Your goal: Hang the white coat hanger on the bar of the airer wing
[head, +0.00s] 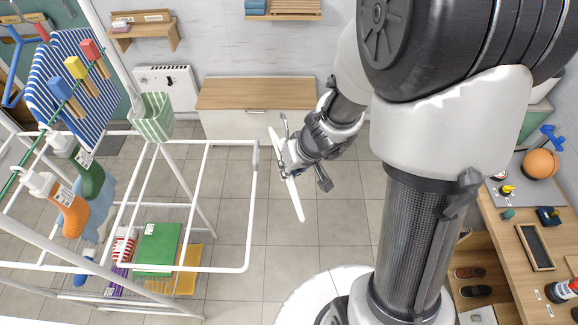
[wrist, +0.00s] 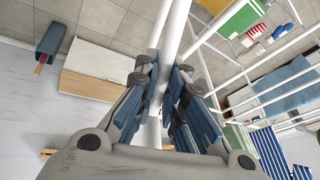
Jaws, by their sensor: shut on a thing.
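The white coat hanger (head: 296,197) is in my gripper (head: 287,160), to the right of the airer wing in the head view. Its long white body slants down, and its thin grey hook (head: 283,122) shows at the top. In the wrist view my gripper (wrist: 168,95) is shut on the hanger (wrist: 176,28), which runs up between the blue-grey fingers. The wing is a white tube frame; its outer bar (head: 251,215) is close to the hanger's left in the head view, with a gap showing. I cannot tell their depth difference.
A striped peg bag (head: 153,117) hangs at the wing's back corner. A green box (head: 158,247) sits below. A wooden-topped cabinet (head: 255,94) stands behind. A cluttered bench (head: 510,222) is at right.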

